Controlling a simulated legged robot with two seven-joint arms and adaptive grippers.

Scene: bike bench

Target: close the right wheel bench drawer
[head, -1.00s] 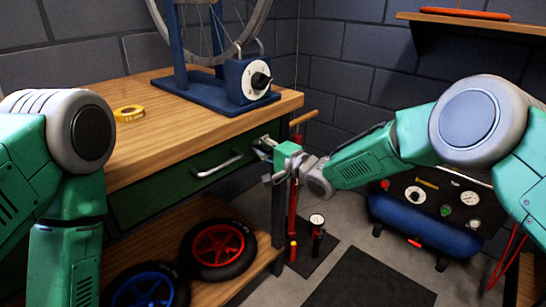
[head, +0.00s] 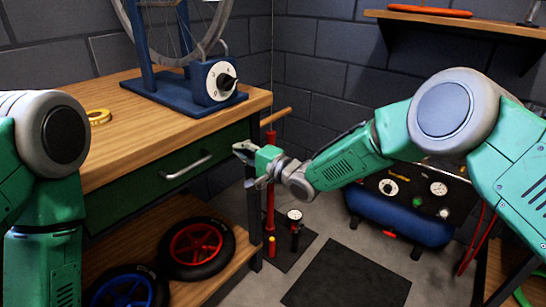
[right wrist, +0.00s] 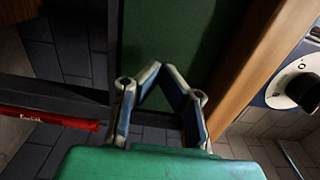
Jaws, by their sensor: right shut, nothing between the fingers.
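The drawer's dark green front (head: 128,192) runs under the bench top in the head view, with a pale bar handle (head: 187,166) on it. No open drawer box shows; I cannot tell whether the front stands slightly out. My right gripper (head: 240,149) is shut and empty at the right end of the front, right of the handle. In the right wrist view its fingertips (right wrist: 160,68) meet before the green front (right wrist: 165,30); I cannot tell whether they touch it. My left arm is at the left edge of the head view; its gripper is out of view.
The wooden bench top (head: 130,130) carries a blue wheel stand (head: 180,92) and yellow tape (head: 98,116). Tyres with a red rim (head: 196,244) and a blue rim (head: 122,293) lie on the lower shelf. A red pump (head: 270,200) and blue compressor (head: 400,220) stand to the right.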

